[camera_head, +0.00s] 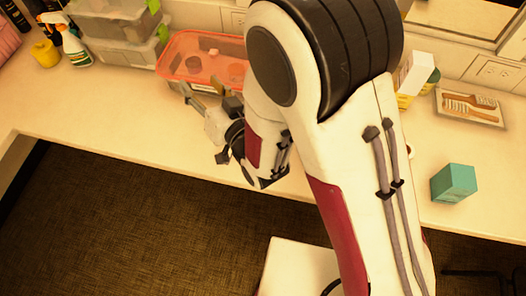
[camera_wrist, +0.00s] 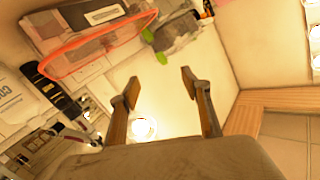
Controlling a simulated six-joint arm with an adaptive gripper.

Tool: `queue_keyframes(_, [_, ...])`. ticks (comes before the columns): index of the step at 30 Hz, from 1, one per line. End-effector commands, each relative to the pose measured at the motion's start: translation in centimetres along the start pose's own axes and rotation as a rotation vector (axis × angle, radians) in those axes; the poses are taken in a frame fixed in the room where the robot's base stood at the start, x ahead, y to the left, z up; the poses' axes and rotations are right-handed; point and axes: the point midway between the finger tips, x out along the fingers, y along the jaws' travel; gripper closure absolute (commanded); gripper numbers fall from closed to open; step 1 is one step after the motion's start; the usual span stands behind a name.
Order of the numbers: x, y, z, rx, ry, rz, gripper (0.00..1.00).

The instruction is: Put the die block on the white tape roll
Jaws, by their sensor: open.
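I cannot make out the die block in either view. I cannot pick out the white tape roll with certainty; a small pale edge shows beside my arm at the right in the head view, mostly hidden. My gripper (camera_wrist: 160,84) is open in the wrist view, its two brown fingers apart with no object visible between them. A bright round white spot (camera_wrist: 143,128) shows below the fingertips, and I cannot tell if it is an object or a light. In the head view my gripper (camera_head: 192,97) is near the counter's back, beside the red-rimmed container.
The red-rimmed clear container (camera_head: 205,62) and stacked clear bins (camera_head: 118,30) stand at the back left. A teal box (camera_head: 454,183) stands near the front edge at right. A brush tray (camera_head: 470,106) lies behind it. The left counter is mostly clear.

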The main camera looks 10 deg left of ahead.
Motion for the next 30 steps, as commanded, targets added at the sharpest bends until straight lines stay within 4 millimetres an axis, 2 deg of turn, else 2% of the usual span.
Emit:
queue_keyframes(14, [-0.6, 0.5, -2.5, -0.065, -0.074, -0.212, 0.53])
queue_keyframes(23, [-2.5, 1.5, -3.2, -0.140, -0.137, -0.328, 0.53])
queue_keyframes(30, [-4.7, 2.9, -3.4, -0.215, -0.200, -0.408, 0.53])
